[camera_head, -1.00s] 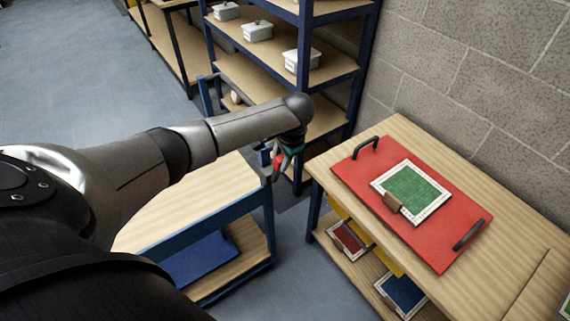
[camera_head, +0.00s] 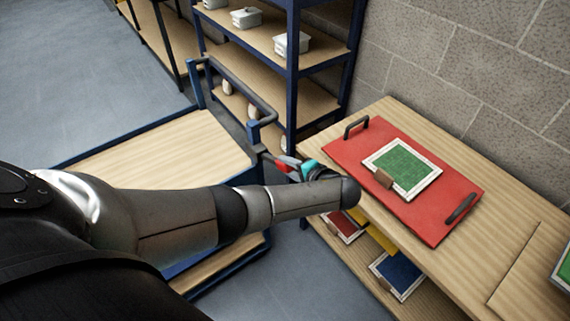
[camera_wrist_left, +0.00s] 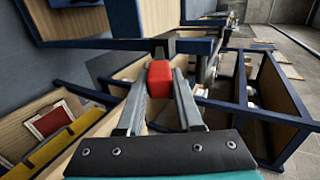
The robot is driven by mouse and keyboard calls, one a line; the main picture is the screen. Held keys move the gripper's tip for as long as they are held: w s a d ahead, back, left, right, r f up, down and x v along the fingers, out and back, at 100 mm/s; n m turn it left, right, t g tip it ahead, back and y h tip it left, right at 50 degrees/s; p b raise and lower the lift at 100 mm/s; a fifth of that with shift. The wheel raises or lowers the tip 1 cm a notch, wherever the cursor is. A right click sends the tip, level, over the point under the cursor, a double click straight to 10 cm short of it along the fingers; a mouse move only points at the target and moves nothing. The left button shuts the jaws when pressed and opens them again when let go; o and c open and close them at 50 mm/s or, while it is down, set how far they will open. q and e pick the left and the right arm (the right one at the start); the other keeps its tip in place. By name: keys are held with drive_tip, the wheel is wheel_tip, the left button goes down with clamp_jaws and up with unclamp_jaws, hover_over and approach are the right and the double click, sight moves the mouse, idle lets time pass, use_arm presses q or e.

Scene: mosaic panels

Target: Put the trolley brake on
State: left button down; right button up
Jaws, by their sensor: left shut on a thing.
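The blue trolley with a wooden top (camera_head: 175,150) stands left of centre in the head view, and its raised push handle (camera_head: 238,88) is on its far right side. The brake's red grip (camera_head: 290,161) is at the trolley's right corner, by the handle post. My left gripper (camera_head: 283,163) is shut on this red grip. In the left wrist view the red grip (camera_wrist_left: 159,79) sits between the two grey fingers. A dark lever (camera_head: 268,154) shows between the post and the fingers. My forearm hides part of the trolley's near side. My right gripper is not in view.
A wooden bench (camera_head: 385,110) stands close on the right, with a red tray (camera_head: 345,150) and a green mosaic panel (camera_head: 405,165) on it. A blue shelf rack (camera_head: 290,75) with white containers (camera_head: 247,17) stands behind the trolley. Grey floor (camera_head: 75,75) is clear at left.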

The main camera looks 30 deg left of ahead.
use_arm(q)
drive_tip(key=shift+s+d+f+t+y+b, duration=0.1)
drive_tip(key=shift+d+f+t+y+b, duration=0.1)
drive_tip(key=shift+f+t+y+b, duration=0.15)
drive_tip(key=shift+f, duration=0.1)
drive_tip(key=c, duration=0.6)
unclamp_jaws()
drive_tip(key=shift+o, duration=0.2)
drive_tip(key=p+v, duration=0.1)
drive_tip(key=v, duration=1.4)
drive_tip(key=shift+d, duration=0.1)
